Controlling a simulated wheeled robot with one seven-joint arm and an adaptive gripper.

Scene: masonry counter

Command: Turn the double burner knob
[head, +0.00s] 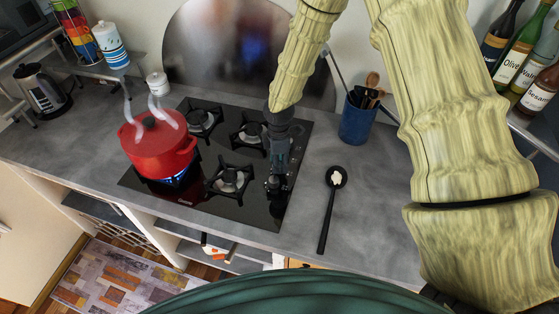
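A black glass gas cooktop (165,199) is set in the grey counter, with its knobs (288,163) in a row along the right edge. My gripper (273,186) is down at the near part of this row, over or beside a knob. The fingers cover the spot, so I cannot tell whether they touch or hold a knob, or which knob is the double burner one. A blue flame (180,178) burns under a red pot (160,146) on the left burner. The other burners show no flame.
A black spoon (328,212) with something white in its bowl lies right of the cooktop. A blue utensil holder (357,122) stands behind it. Bottles (520,62) are on a shelf at the upper right. A kettle (42,88) stands at left. The front right counter is clear.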

